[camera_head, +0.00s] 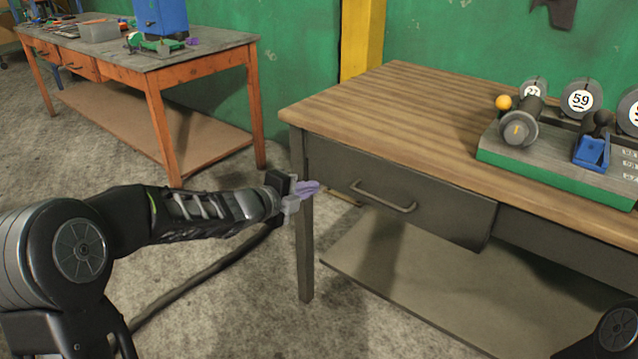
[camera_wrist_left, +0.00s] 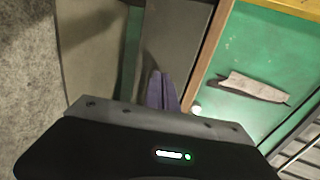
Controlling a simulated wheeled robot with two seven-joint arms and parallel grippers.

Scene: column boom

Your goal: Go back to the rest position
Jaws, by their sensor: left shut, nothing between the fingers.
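My left gripper (camera_head: 309,188) is at the near left corner of the wood-topped workbench (camera_head: 400,95), in front of its grey leg and left of the drawer. Its purple fingers are shut with nothing between them. In the left wrist view the fingers (camera_wrist_left: 161,90) also show closed together. Whether they touch the bench cannot be told. Part of my right arm shows at the lower right corner, but its gripper is out of view.
The bench's drawer (camera_head: 400,195) with its metal handle looks closed. A green-edged rack (camera_head: 560,165) with several round weights stands on top. An orange-legged table (camera_head: 130,55) with a grey bin and blue device stands at the back left.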

